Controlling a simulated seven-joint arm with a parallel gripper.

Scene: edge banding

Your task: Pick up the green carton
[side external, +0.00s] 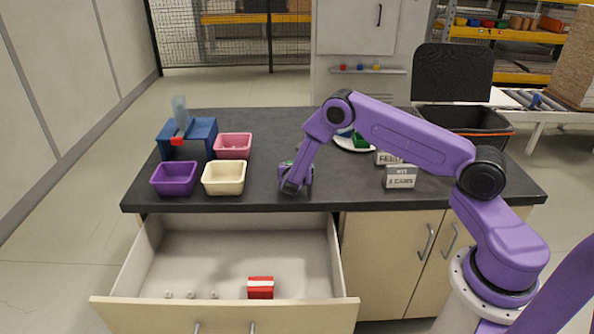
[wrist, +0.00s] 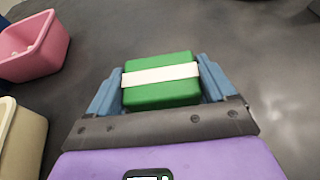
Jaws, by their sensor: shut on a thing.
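The green carton (wrist: 161,94) has a white band across it and sits between the two jaws of my gripper in the wrist view. My gripper (wrist: 160,92) is shut on it, with one blue jaw on each side. In the side external view my gripper (side external: 295,186) is low over the dark worktop, to the right of the cream bin. There the carton is mostly hidden by my gripper, with only a small bit of green showing. I cannot tell whether the carton touches the worktop.
Pink (side external: 232,145), purple (side external: 175,178) and cream (side external: 224,177) bins stand left on the worktop (side external: 265,140), near a blue stand (side external: 187,138). A white plate (side external: 354,142) and small signs (side external: 400,177) are at right. The open drawer (side external: 230,262) below holds a red-and-white carton (side external: 260,288).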

